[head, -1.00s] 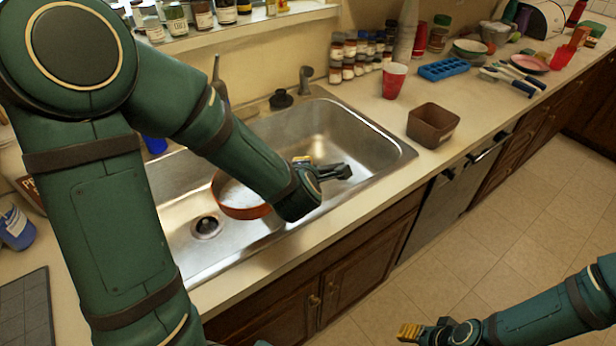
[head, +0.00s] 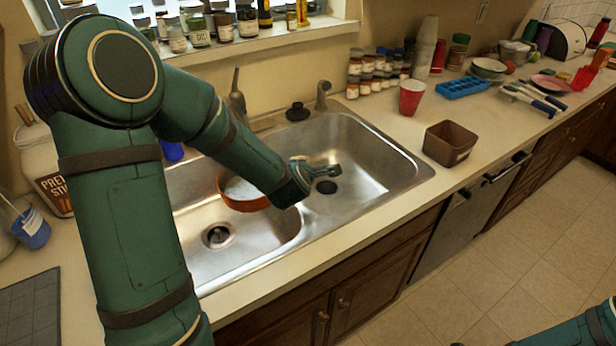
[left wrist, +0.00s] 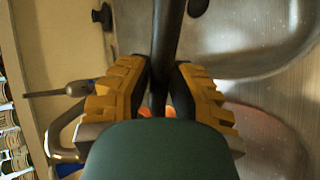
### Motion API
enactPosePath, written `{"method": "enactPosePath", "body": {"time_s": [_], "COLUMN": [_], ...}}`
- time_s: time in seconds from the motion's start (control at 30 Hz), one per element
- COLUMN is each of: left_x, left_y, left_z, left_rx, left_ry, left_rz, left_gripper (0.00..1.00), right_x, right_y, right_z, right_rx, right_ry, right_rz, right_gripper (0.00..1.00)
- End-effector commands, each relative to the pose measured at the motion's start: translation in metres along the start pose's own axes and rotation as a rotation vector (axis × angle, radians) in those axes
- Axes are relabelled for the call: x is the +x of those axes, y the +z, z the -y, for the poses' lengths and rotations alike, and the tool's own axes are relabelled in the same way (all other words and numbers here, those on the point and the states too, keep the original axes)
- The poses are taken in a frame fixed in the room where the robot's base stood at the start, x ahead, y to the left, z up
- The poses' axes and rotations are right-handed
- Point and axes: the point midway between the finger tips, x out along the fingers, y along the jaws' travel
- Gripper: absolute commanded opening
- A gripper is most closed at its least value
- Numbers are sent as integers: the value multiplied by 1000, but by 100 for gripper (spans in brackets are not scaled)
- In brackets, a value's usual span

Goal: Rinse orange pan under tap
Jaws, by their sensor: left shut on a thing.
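The orange pan (head: 243,196) hangs over the left basin, its pale inside facing up, partly hidden behind my left forearm. My left gripper (head: 304,168) is shut on the pan's dark handle, above the divider and right basin. In the left wrist view the black handle (left wrist: 166,50) runs between the yellow fingers, and a bit of orange shows behind them. The tap (head: 237,97) stands at the back of the sink, behind and slightly left of the pan. In the left wrist view its curved metal spout (left wrist: 58,135) is at lower left. Whether water runs cannot be told. My right gripper is out of view.
The double sink (head: 285,243) has a drain in each basin. A black stopper (head: 297,112) and a small metal fixture (head: 322,95) sit on its back rim. A brown box (head: 450,144), red cup (head: 411,98) and blue tray (head: 462,87) stand to the right.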

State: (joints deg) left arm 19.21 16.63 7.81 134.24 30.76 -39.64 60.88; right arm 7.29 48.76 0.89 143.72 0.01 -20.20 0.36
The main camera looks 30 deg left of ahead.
Motion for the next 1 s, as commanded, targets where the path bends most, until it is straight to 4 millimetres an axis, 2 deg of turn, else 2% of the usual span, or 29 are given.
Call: {"method": "enactPosePath", "body": {"time_s": [0.27, 0.63, 1.0], "left_x": [19, 44, 56], "left_y": [-14, -31, -41], "left_z": [-9, -18, -24], "left_rx": [0, 0, 1], "left_ry": [3, 4, 3], "left_rz": [-1, -1, 0], "left_gripper": [0, 0, 0], "right_x": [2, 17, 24], "right_y": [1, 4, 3], "right_z": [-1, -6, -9], "right_rx": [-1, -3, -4], "right_ry": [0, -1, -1], "right_rz": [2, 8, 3], "right_gripper": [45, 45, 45]}}
